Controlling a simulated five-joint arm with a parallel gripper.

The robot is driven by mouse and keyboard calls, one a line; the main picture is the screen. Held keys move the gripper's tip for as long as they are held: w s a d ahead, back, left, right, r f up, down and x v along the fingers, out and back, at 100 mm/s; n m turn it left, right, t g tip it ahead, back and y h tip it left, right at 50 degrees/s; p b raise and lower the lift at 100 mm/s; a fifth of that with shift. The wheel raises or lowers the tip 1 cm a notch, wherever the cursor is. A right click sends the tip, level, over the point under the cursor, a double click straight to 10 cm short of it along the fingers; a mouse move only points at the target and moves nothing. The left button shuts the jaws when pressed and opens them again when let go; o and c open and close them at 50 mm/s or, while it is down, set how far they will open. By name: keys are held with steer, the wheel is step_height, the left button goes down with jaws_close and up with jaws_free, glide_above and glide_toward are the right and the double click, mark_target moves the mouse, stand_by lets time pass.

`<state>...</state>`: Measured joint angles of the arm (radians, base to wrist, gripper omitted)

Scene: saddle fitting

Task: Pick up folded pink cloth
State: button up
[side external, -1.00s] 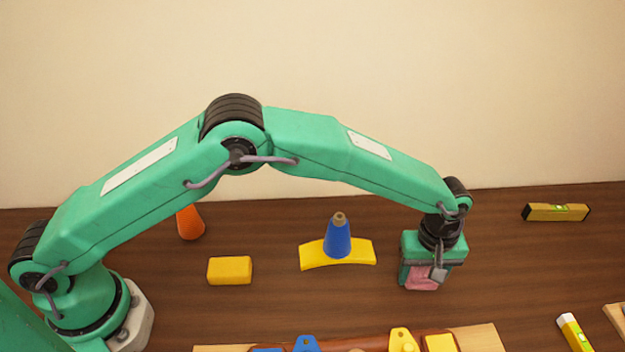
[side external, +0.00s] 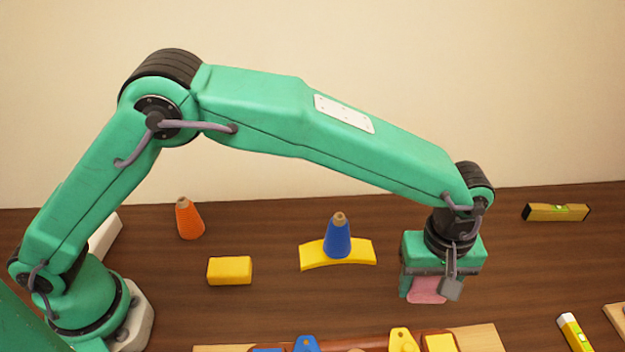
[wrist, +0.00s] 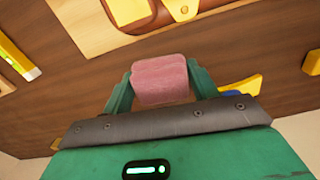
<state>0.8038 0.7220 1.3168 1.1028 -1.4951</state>
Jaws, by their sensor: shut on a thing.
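The folded pink cloth (side external: 427,289) is a small soft block held between the fingers of my gripper (side external: 428,288), to the right of the blue cone. In the wrist view the pink cloth (wrist: 160,80) sits between the two green fingertips of my gripper (wrist: 160,88), which touch its left and right sides. My gripper is shut on it. The side view does not clearly show how far the cloth is above the table.
A blue cone (side external: 338,238) stands on a yellow curved piece (side external: 310,257). A yellow block (side external: 230,270) and an orange cone (side external: 188,219) are at left. A wooden board (side external: 484,338) with parts is in front.

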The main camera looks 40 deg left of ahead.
mark_target(430, 292)
steer(key=shift+s+d+r, duration=0.3)
steer(key=shift+s+r, duration=0.15)
steer(key=shift+s, duration=0.25)
steer(key=shift+s+d+r, duration=0.25)
steer(key=shift+s+r, duration=0.15)
steer(key=shift+s, duration=0.25)
